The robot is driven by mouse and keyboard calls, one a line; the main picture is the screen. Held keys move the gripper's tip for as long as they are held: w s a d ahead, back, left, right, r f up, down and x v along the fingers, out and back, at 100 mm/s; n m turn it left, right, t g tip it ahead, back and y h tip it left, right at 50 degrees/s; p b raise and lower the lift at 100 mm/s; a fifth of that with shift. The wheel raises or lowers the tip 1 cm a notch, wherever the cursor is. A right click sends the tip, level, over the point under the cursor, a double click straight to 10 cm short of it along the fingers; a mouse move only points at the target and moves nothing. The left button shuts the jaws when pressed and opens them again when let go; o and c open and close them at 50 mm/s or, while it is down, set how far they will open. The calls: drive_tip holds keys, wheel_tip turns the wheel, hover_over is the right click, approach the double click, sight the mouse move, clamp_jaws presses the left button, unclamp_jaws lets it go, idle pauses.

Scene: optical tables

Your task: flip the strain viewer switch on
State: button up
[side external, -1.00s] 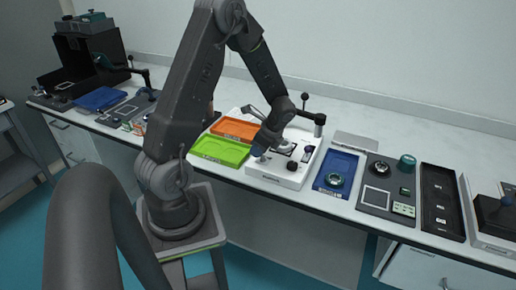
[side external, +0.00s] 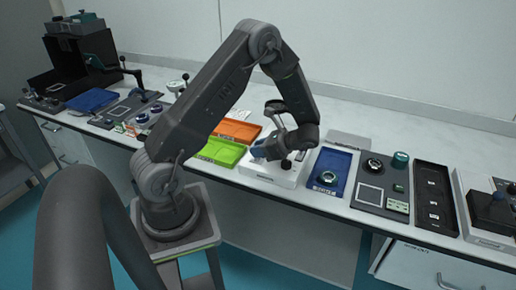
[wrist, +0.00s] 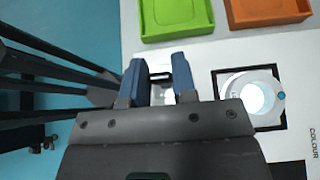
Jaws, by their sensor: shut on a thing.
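The strain viewer is a white box (side external: 262,175) on the bench in the side external view. It fills the right of the wrist view as a white top (wrist: 222,60) with a glowing round window (wrist: 256,96) in a black square frame. My gripper (side external: 259,152) is low over the box's left part in the side external view. In the wrist view, the two blue fingers of my gripper (wrist: 160,80) stand a little apart, at the box's edge. They are shut on a small pale part between them, apparently the switch (wrist: 163,93). Its position is mostly hidden.
A green tray (side external: 220,151) and an orange tray (side external: 238,130) lie just left of the viewer. A blue tray (side external: 343,165) with a round part and a dark panel (side external: 370,180) stand to its right. The viewer's arm rises close to my wrist.

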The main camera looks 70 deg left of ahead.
idle(0.4)
drive_tip(key=o, duration=0.9)
drive_tip(key=v, duration=1.3)
drive_tip(key=shift+w+d, duration=0.3)
drive_tip(key=shift+d, duration=0.05)
drive_tip(key=shift+r, duration=0.1)
drive_tip(key=s+d+r+n+t+h, duration=0.2)
drive_tip(key=s+d+r+n+t, duration=0.1)
drive_tip(key=s+d+r+t, duration=0.1)
drive_tip(key=s+d+r+n+t+h, duration=0.3)
drive_tip(key=s+d+r+t, duration=0.2)
drive_tip(key=s+d+r, duration=0.1)
drive_tip(key=s+d+r+n+t+h, duration=0.3)
drive_tip(key=s+d+r+t, duration=0.2)
drive_tip(key=s+r, duration=0.1)
drive_tip(key=shift+s+d, duration=0.1)
drive_tip(key=shift+s, duration=0.45)
